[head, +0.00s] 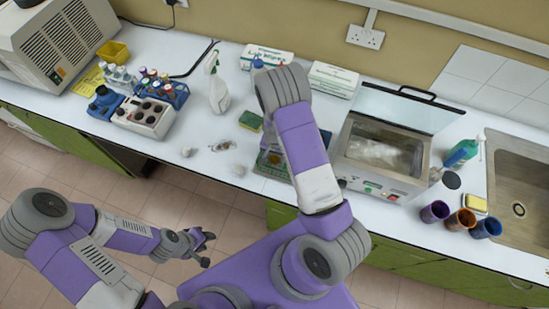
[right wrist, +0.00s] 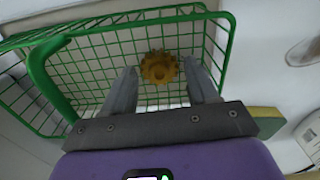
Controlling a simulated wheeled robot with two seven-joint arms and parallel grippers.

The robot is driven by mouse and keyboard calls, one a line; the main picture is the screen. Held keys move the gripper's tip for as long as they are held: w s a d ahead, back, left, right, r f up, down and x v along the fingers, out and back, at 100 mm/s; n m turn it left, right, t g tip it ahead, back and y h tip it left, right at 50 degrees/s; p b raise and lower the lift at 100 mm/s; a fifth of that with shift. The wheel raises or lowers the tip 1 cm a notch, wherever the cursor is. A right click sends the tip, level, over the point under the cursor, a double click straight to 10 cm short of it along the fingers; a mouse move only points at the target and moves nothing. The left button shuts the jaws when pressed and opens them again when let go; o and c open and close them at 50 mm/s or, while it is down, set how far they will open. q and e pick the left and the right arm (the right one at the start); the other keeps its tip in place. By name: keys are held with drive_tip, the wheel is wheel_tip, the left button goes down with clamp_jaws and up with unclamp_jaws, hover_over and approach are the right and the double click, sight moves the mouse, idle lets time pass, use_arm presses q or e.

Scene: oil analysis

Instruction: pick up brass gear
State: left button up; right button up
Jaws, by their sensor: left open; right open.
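The brass gear (right wrist: 158,67) is a small toothed golden-brown piece. In the right wrist view it lies in a green wire basket (right wrist: 62,88). My right gripper (right wrist: 161,78) is open, and its two fingers point into the basket, one on each side of the gear in the picture. I cannot tell how far the fingertips are from the gear. In the head view my right arm hides the gear, the right gripper and most of the basket. My left gripper (head: 204,247) is open and empty, over the floor in front of the counter.
An open-lidded metal bath (head: 385,150) stands right of my right arm. Brown, purple and blue cups (head: 461,221) stand by the sink (head: 520,180). The counter's left-middle front is mostly clear.

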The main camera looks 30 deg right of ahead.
drive_tip(key=c, duration=0.9)
drive_tip(key=shift+r, duration=0.1)
drive_tip(key=shift+c, duration=0.2)
